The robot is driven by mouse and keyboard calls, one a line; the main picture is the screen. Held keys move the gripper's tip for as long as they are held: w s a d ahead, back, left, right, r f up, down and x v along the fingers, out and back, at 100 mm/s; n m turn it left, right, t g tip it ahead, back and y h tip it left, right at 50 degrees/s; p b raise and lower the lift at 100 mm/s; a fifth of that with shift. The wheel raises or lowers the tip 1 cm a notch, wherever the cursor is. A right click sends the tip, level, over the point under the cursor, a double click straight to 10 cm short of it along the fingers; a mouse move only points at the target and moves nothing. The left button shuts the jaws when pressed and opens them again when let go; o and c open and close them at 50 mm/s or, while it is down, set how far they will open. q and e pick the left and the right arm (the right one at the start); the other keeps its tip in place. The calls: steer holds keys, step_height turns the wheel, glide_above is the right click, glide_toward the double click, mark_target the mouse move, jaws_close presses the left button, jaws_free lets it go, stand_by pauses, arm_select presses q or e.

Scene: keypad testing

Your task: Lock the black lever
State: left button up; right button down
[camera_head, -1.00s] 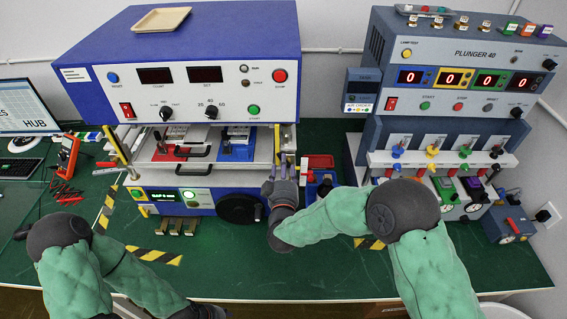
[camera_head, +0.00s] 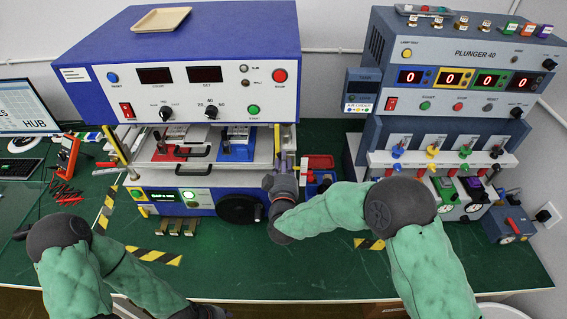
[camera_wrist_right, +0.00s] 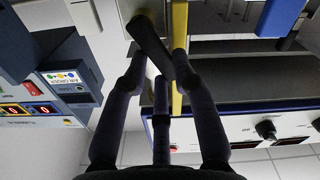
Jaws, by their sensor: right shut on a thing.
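The black lever (camera_wrist_right: 150,46) shows in the right wrist view as a dark slanted bar between my right fingers. My right gripper (camera_wrist_right: 157,68) is shut on it, next to a yellow upright bar (camera_wrist_right: 180,25). In the head view my right gripper (camera_head: 282,163) is at the right front edge of the blue test machine (camera_head: 215,60), and it hides the lever there. My left arm comes in at the lower left, and its gripper is not clearly in view.
A black round knob (camera_head: 238,208) is on the machine's lower front, just left of my right wrist. The green table front (camera_head: 270,270) is clear.

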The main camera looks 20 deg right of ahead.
steer(key=shift+s+d+r+m+b, duration=0.1)
steer(key=shift+d+m+b, duration=0.2)
steer(key=shift+m+b, duration=0.6)
steer(key=shift+s+d+f+m+b, duration=0.1)
steer(key=shift+d+m+b, duration=0.2)
steer(key=shift+m+b, duration=0.6)
steer(key=shift+s+d+r+m+b, duration=0.1)
steer(key=shift+d+m+b, duration=0.2)
steer(key=shift+m+b, duration=0.6)
steer(key=c, duration=1)
jaws_free()
steer(key=v, duration=1.2)
